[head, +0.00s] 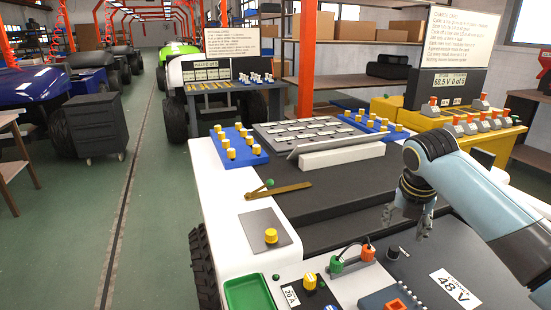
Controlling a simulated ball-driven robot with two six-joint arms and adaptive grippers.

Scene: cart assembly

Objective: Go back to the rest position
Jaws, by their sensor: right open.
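My right arm comes in from the right edge. My right gripper (408,222) points down and is open and empty, with its fingers apart. It hangs above the dark deck of the white cart (233,238), close to a small black knob (394,253) and behind the grey box labelled 48 V (440,272). I cannot tell how high above the deck its fingertips are. My left gripper is not in view.
Blue blocks with yellow knobs (238,146) flank a grey slotted tray (305,132). A brass lever (278,191), green tray (249,293) and green and orange connectors (352,258) are on the cart. A yellow bench (440,118) stands behind. The left aisle floor (150,230) is free.

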